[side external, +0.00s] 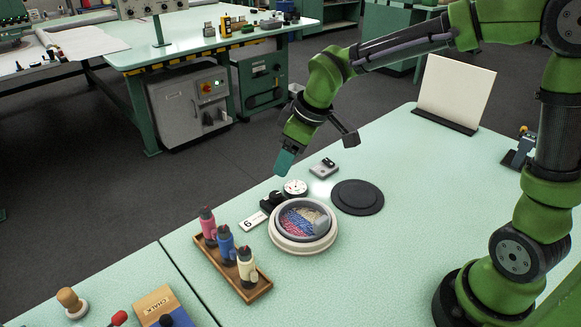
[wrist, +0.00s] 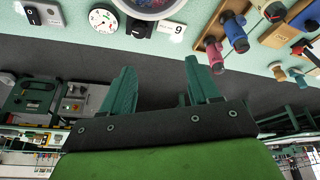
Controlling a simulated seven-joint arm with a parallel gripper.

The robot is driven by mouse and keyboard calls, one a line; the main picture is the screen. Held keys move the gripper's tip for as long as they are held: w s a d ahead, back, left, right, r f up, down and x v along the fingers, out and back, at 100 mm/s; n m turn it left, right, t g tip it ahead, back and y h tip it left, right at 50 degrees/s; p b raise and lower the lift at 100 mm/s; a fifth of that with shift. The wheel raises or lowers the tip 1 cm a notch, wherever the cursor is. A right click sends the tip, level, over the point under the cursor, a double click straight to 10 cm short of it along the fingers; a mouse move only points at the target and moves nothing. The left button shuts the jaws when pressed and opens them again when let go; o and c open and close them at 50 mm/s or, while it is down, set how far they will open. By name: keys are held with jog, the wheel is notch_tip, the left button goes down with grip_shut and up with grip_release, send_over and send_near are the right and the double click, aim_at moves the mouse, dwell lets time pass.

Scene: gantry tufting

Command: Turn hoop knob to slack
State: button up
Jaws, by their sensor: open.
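The round hoop (side external: 289,238) has a pale base and grey ring around pink, blue and tan tufting. It stands on the pale green table, and its edge shows at the top of the wrist view (wrist: 150,10). A small black knob (side external: 271,201) sits at the hoop's back-left edge; it also shows in the wrist view (wrist: 138,28). Its setting is too small to read. A white dial (side external: 295,187) is beside it. My gripper (side external: 285,162) is open and empty, above and behind the dial and knob, touching nothing. Its two teal fingers (wrist: 160,68) are spread apart.
A numbered white card (side external: 250,221) lies beside the knob. A wooden tray (side external: 252,294) with three coloured bottles stands front left. A grey switch box (side external: 323,168) and black disc (side external: 357,197) lie behind and right. The table's right side is mostly clear.

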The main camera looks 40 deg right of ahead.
aim_at(277, 195)
jog(key=w+f+m, duration=0.2)
jog(key=f, duration=0.3)
jog(key=w+d+f+m+h, duration=0.1)
jog(key=w+f+m, duration=0.1)
jog(key=f, duration=0.3)
jog(key=w+f+m+h, duration=0.1)
jog(key=w+f+m, duration=0.1)
jog(key=f, duration=0.3)
jog(key=shift+w+d+f+t, duration=0.15)
jog(key=shift+w+d+t, duration=0.15)
jog(key=shift+d, duration=0.1)
jog(key=c, duration=1)
jog(key=shift+c, duration=0.2)
